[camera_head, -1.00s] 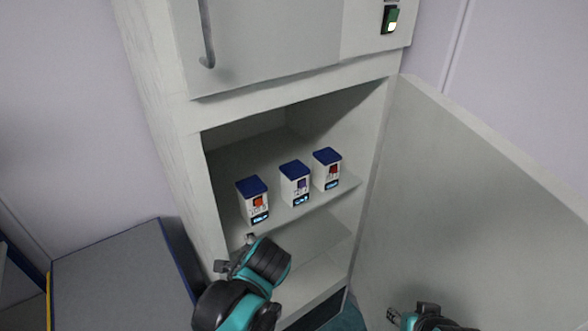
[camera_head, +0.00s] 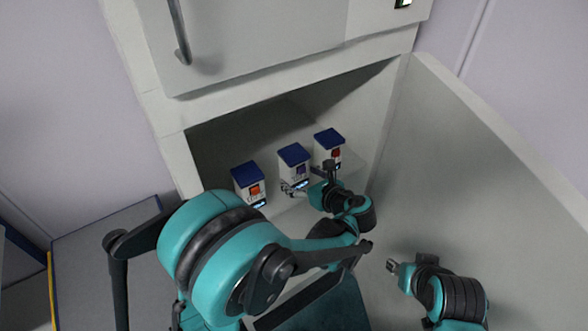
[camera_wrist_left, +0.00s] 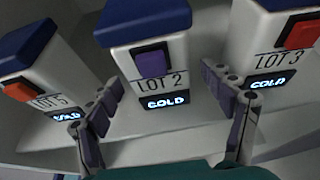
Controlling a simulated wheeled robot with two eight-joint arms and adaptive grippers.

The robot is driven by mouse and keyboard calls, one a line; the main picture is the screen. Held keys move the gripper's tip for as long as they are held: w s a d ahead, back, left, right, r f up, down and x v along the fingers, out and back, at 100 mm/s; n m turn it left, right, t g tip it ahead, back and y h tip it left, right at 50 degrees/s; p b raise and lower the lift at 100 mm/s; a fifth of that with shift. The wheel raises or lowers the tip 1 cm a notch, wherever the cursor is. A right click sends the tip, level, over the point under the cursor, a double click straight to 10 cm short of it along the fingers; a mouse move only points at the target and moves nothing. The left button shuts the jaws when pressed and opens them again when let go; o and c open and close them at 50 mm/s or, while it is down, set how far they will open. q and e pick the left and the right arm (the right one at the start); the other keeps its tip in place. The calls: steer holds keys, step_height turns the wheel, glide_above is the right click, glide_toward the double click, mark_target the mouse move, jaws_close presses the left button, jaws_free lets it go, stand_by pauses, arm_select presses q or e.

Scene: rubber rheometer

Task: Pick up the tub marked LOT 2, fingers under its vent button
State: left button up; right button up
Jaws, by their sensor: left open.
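The tub marked LOT 2 (camera_wrist_left: 159,90) stands in the middle of three tubs, white with a blue lid, a purple vent button (camera_wrist_left: 151,64) and a display reading COLD. It also shows in the head view (camera_head: 293,160), its lower front partly hidden by my gripper. My left gripper (camera_wrist_left: 165,113) is open in front of it, one finger towards each side of its lower front, not closed on it. In the head view the left gripper (camera_head: 308,183) is at the shelf edge. My right gripper (camera_head: 392,266) is low at the right, away from the tubs; its jaw state is unclear.
LOT 5 tub (camera_wrist_left: 42,78), with a red-orange button, stands left of LOT 2. LOT 3 tub (camera_wrist_left: 272,50), also red-orange buttoned, stands close on the right. The cabinet's open door (camera_head: 470,190) bounds the right side, and the shelf lies inside the cabinet.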

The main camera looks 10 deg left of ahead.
arm_select(q)
steer(key=x, duration=0.3)
steer(key=shift+w+a+f, duration=0.15)
steer(key=shift+w+a, duration=0.05)
steer(key=shift+w, duration=0.05)
steer(key=c, duration=1.4)
steer(key=shift+c, duration=0.2)
